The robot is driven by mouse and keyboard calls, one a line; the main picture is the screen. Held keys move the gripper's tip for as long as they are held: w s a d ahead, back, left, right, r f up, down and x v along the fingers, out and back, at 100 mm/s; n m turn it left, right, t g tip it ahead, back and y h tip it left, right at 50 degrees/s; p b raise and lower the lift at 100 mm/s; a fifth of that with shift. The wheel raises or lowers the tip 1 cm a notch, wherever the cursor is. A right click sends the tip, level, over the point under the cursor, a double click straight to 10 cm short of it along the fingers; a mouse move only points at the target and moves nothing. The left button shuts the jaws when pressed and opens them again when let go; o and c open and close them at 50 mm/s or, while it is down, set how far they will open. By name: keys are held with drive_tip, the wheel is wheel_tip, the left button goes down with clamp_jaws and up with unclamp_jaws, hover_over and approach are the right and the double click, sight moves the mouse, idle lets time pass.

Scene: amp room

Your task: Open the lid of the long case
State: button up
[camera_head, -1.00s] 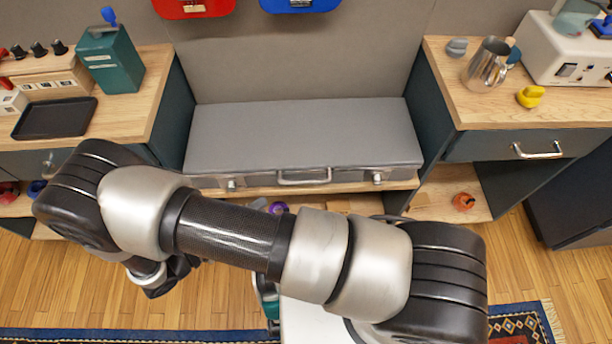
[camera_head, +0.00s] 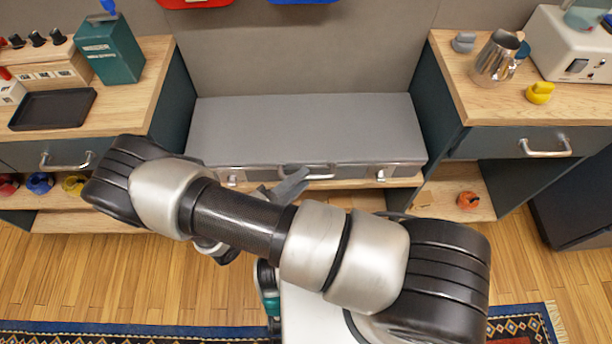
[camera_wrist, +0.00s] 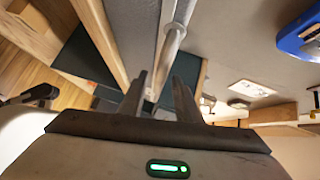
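The long case (camera_head: 300,128) is a grey box with a flat lid, lying shut on a low wooden shelf between two cabinets. Its front has a bar handle (camera_head: 307,177) in the middle and a latch (camera_head: 381,175) near each end. My gripper (camera_head: 293,184) is just in front of the case, beside the handle, and partly hidden by my arm. In the wrist view, my gripper (camera_wrist: 160,80) has its two fingers apart, with the metal handle bar (camera_wrist: 172,42) just beyond the fingertips. I cannot tell whether they touch it.
The left counter holds a black tray (camera_head: 52,109) and a teal box (camera_head: 110,52). The right counter holds a metal pitcher (camera_head: 496,58) and a yellow object (camera_head: 540,92). The cabinet sides (camera_head: 437,120) stand close at both ends of the case. The lid's top is clear.

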drive_tip(key=shift+x, duration=1.45)
drive_tip(key=shift+c, duration=0.3)
clamp_jaws()
